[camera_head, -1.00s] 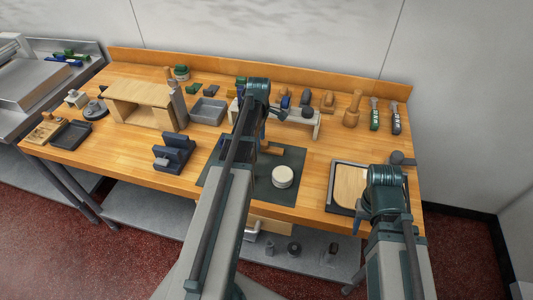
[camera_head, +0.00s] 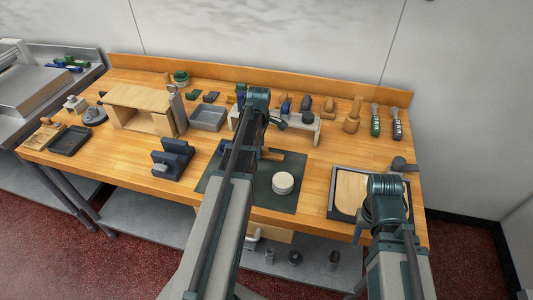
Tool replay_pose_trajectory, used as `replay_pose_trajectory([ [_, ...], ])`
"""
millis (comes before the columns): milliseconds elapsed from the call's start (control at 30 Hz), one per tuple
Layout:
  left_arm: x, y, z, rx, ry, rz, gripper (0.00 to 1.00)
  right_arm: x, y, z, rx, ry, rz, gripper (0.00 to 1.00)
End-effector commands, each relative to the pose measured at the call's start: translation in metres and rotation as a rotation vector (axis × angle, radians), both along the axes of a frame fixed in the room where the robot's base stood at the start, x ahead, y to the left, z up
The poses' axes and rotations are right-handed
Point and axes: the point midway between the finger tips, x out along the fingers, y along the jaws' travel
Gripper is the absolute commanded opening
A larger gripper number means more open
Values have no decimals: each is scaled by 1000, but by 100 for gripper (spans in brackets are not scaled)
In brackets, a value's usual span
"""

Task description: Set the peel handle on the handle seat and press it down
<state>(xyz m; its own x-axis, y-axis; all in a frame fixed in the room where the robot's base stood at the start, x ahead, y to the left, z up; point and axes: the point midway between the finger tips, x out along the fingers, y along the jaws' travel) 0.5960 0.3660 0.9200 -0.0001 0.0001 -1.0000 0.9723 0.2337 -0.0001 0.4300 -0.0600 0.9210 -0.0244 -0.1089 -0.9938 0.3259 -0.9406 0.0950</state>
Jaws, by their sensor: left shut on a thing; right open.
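My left gripper (camera_head: 266,122) is over the dark mat (camera_head: 290,200), its fingers largely hidden behind its own wrist and arm. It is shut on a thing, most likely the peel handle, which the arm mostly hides. A small tan and dark blue piece (camera_head: 272,154) shows beside the arm at the back of the mat; I cannot tell whether it is the handle or its seat, or whether they touch.
A pale round piece (camera_head: 283,182) lies on the mat. A dark blue block (camera_head: 172,160) stands left of it. The dark tray (camera_head: 333,199) is at right. A wooden stand (camera_head: 140,97), grey bin (camera_head: 208,118) and several tools stand behind. Bare wood lies between mat and tray.

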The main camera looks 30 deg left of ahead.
Motion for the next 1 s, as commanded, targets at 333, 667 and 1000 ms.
replay_pose_trajectory([
  [333, 0, 0, 0, 0, 0, 0, 0, 0, 0, 0, 0, 0, 0, 50],
  [667, 0, 0, 5, 0, 0, 0, 0, 0, 0, 5, 0, 0, 0, 50],
  [1000, 0, 0, 15, 0, 0, 0, 0, 0, 0, 15, 0, 0, 0, 50],
])
